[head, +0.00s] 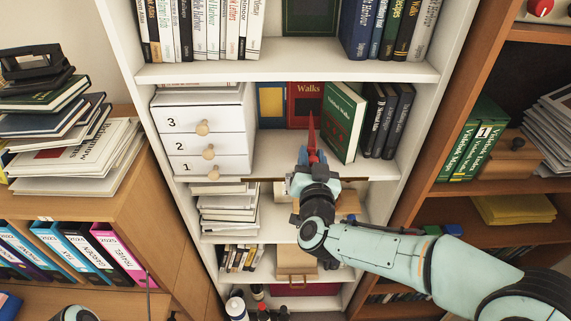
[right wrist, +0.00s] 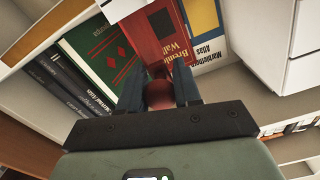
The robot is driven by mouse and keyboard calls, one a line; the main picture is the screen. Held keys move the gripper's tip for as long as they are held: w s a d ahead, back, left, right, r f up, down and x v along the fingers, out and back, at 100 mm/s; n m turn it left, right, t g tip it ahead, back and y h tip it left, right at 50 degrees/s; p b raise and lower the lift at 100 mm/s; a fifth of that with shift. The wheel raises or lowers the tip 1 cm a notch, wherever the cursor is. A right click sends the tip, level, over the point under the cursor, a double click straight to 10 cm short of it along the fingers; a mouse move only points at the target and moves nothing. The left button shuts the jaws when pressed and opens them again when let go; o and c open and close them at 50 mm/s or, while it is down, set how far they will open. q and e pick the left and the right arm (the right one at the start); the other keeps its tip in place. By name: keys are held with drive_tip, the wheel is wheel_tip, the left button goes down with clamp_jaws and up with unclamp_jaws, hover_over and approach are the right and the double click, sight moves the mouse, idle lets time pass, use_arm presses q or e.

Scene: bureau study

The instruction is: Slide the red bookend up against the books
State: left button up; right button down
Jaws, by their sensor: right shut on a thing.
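The red bookend (head: 311,131) shows in the head view as a thin upright red piece on the middle shelf, in front of the red Walks book (head: 305,92). My right gripper (head: 311,160) is shut on it. In the right wrist view the red bookend (right wrist: 158,94) sits between the two dark fingers, and its lower part is hidden. Just right of it in the head view, a green book (head: 343,118) leans over beside several dark upright books (head: 386,122). I cannot tell whether the bookend touches the green book. My left gripper is out of view.
A white drawer unit (head: 205,119) with round knobs stands left on the same shelf. A blue and yellow book (head: 271,105) stands at the back. The shelf board above (head: 290,66) and the bookcase's right side wall bound the space.

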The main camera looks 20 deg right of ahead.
use_arm(q)
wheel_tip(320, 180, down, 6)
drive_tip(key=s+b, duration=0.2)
drive_tip(key=b, duration=0.2)
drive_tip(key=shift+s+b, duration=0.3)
use_arm(e)
drive_tip(key=s+d, duration=0.3)
drive_tip(key=d, duration=0.8)
drive_tip(key=shift+d+f, duration=0.15)
drive_tip(key=shift+f, duration=0.05)
drive_tip(key=shift+s, duration=0.1)
drive_tip(key=c, duration=0.8)
unclamp_jaws()
drive_tip(key=shift+d, duration=0.15)
drive_tip(key=shift+s+r, duration=0.1)
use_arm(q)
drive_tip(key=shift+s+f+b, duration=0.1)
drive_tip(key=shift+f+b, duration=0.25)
use_arm(e)
drive_tip(key=v, duration=1.3)
drive_tip(key=shift+s, duration=0.1)
